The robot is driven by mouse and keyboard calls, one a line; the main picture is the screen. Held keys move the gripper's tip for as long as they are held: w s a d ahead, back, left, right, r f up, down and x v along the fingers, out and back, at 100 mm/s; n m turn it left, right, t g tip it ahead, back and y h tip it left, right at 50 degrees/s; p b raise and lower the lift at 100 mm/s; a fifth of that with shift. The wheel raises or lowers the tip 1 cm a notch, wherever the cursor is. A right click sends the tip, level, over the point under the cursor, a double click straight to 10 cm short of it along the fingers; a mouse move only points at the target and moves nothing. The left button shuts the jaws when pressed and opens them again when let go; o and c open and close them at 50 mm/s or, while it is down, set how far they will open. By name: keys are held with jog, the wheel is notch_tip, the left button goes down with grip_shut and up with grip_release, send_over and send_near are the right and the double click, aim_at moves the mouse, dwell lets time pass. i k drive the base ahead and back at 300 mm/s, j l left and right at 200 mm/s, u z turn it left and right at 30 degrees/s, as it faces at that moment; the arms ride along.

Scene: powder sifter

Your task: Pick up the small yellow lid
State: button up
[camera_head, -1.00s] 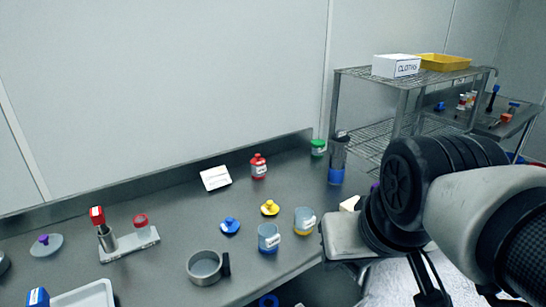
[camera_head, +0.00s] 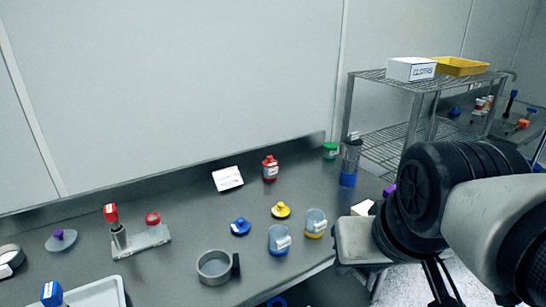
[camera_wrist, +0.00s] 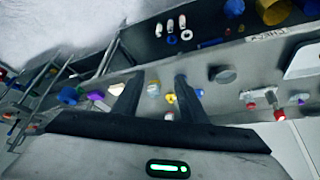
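The small yellow lid (camera_head: 281,210) lies on the grey metal bench, behind the jar with the yellow base (camera_head: 315,223) and right of a blue lid (camera_head: 241,227). In the wrist view the yellow lid (camera_wrist: 171,98) looks small and far off, between the two fingers in the picture. My gripper (camera_wrist: 159,77) is open, with its fingers spread and nothing between them. It is well away from the lid.
A blue-based jar (camera_head: 279,239) and a metal ring with a handle (camera_head: 216,266) stand near the front edge. A red bottle (camera_head: 270,168), a white card (camera_head: 228,178) and a tall blue-based container (camera_head: 349,163) stand behind. A wire rack (camera_head: 420,85) is at right.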

aim_at(281, 210)
jog(key=i+l+u, duration=0.2)
jog(key=l, duration=0.15)
jog(key=i+l+u, duration=0.2)
jog(key=l, duration=0.2)
jog(key=i+l+u, duration=0.2)
jog(key=l, duration=0.2)
jog(key=k+j, duration=0.05)
jog(key=k, duration=0.05)
